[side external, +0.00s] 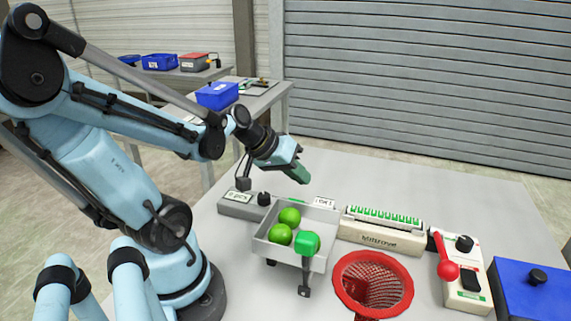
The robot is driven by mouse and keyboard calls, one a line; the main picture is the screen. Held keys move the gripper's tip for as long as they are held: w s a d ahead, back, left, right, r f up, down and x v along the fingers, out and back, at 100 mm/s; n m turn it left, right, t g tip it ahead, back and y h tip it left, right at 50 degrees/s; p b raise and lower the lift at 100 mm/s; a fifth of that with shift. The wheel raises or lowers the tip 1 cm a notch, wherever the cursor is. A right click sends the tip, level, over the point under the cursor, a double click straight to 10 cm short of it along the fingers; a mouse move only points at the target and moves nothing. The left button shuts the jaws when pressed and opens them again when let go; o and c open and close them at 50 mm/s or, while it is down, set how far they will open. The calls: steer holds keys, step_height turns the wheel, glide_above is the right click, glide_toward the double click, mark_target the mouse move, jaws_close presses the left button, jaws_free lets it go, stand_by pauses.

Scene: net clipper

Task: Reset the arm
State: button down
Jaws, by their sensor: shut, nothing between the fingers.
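My gripper (300,174) hangs in the air above the back of the grey tray, its green fingertips shut and empty. It points down and to the right and touches nothing that I can see. The grey tray (264,251) stands on the table below it and holds several green balls (280,235).
On the white table (450,200), a red net basket (372,284) stands front right of the tray. A grey box (240,207), a labelled rack (380,238), a red-lever device (462,272) and a blue box (535,290) stand around. The table's back right is clear.

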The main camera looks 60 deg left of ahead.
steer(key=d+m, duration=0.2)
steer(key=d, duration=0.1)
steer(key=d+r+m+g, duration=0.1)
steer(key=d+m, duration=0.1)
steer(key=d, duration=0.2)
steer(key=d+r+m, duration=0.1)
steer(key=d+m, duration=0.1)
steer(key=d, duration=0.1)
steer(key=shift+d+r+y, duration=0.15)
steer(key=shift+d+y, duration=0.1)
steer(key=shift+y, duration=0.05)
steer(key=shift+s+d+r+m, duration=0.15)
steer(key=shift+d+r+m, duration=0.1)
steer(key=shift+d+m, duration=0.25)
steer(key=shift+a, duration=0.1)
steer(key=a+r+n+g, duration=0.2)
steer(key=a+n+g, duration=0.1)
steer(key=a, duration=0.4)
steer(key=a+r+n+g, duration=0.2)
steer(key=a+n+g, duration=0.2)
steer(key=a+n, duration=0.2)
steer(key=shift+w+a+r, duration=0.25)
steer(key=shift+a+r, duration=0.15)
steer(key=shift+a, duration=0.05)
step_height(320, 180, down, 14)
